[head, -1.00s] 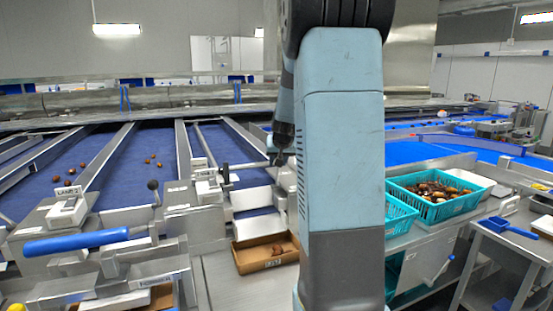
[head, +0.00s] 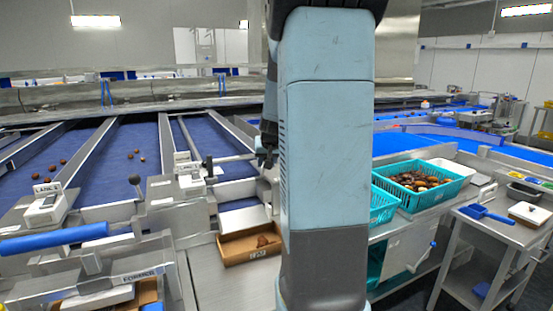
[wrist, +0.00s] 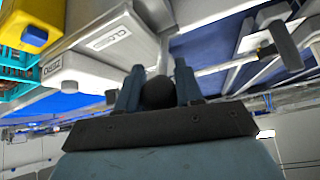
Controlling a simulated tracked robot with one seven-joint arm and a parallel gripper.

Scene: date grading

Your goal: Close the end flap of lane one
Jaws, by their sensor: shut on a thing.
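My gripper (head: 266,158) is partly hidden by my arm in the head view, at the right end of the blue lanes. In the wrist view my gripper (wrist: 157,80) is shut on a round black knob (wrist: 158,93), one finger on each side. The flap that this knob belongs to is not clear in either view. A lever with a black grip (head: 209,166) stands left of my gripper, and a lever with a black ball (head: 135,180) is further left. The lane one label is not readable; my arm hides part of that area.
A cardboard box (head: 225,254) with dates lies below the lane ends. Teal baskets (head: 440,196) with dates stand right of my arm. A side table (head: 515,233) holds a blue scoop (head: 483,212). A blue bar (head: 52,239) crosses the lower left.

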